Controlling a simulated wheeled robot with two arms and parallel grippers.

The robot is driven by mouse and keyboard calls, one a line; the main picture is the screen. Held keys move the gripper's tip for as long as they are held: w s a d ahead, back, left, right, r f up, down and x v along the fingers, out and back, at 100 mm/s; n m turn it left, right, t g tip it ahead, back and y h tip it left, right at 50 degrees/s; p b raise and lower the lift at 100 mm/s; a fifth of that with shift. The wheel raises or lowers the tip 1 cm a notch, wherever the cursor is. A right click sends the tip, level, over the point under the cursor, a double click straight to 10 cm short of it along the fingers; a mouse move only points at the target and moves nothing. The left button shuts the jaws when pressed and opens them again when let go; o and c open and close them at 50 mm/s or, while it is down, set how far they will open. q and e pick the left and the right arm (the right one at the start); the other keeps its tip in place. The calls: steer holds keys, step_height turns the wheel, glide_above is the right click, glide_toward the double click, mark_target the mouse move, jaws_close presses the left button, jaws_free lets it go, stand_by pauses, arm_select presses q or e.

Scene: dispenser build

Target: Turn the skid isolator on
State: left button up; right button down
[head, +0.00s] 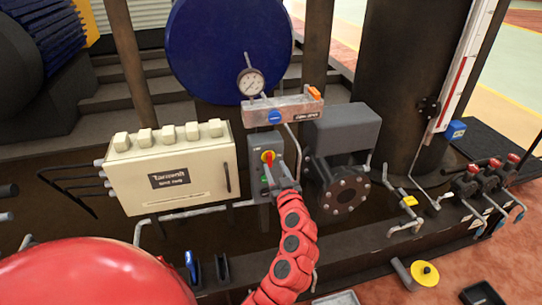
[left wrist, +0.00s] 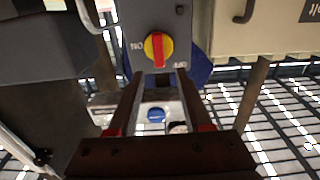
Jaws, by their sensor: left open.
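The skid isolator (head: 256,150) is a grey box beside the cream panel, with a red handle on a yellow rotary knob (head: 268,157). In the left wrist view, the knob (left wrist: 158,48) shows with its red bar upright in the picture. An "ON" label, upside down, is at its left, and another label, probably "OFF", is at its lower right. My left gripper (head: 284,178) is just in front of the isolator, below and right of the knob. Its open fingers (left wrist: 160,76) point toward the knob, with nothing between them. My right gripper is out of view.
A cream panel (head: 170,172) stands left of the isolator. A pressure gauge (head: 250,83) and a metal block (head: 283,108) are above it. A grey flanged housing (head: 343,130) is close on the right. Pipes run below.

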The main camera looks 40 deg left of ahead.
mark_target(270, 157)
arm_select(q)
steer(key=shift+x, duration=2.8)
jaws_close()
